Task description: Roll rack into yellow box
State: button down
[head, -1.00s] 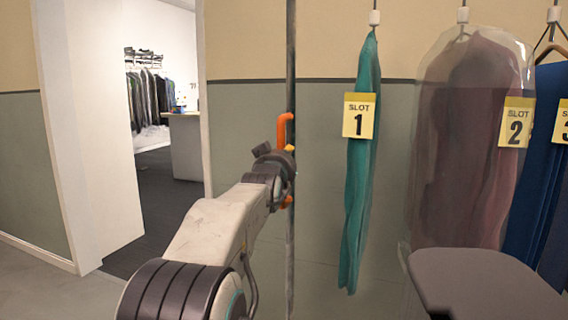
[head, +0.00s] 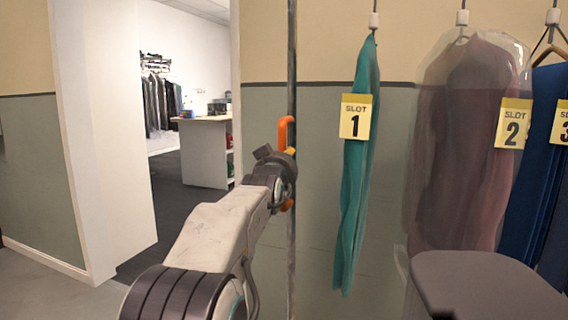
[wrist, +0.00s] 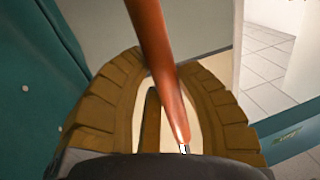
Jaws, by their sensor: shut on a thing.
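The rack shows in the head view as a dark upright post (head: 292,60) with an orange handle (head: 284,130) on it. My gripper (head: 287,165) is at the post, shut on this handle. In the wrist view the orange bar (wrist: 158,50) runs between the two ribbed fingers of my gripper (wrist: 170,95). From the rack hang a teal garment (head: 357,190) with a yellow SLOT 1 tag, a dark red garment in a clear cover (head: 462,160) tagged 2, and a blue garment (head: 545,150) tagged 3. The rack's base and the yellow box are not visible.
A doorway at the left, with a white jamb (head: 105,150), opens to a room with a white counter (head: 205,150) and hanging clothes (head: 160,105). A two-tone wall (head: 262,120) stands close behind the rack. Grey floor (head: 45,290) shows clear at the lower left.

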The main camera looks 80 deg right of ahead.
jog(key=c, duration=0.8)
grip_release()
jog(key=shift+c, duration=0.2)
jog(key=a, duration=1.2)
jog(key=shift+w, duration=0.3)
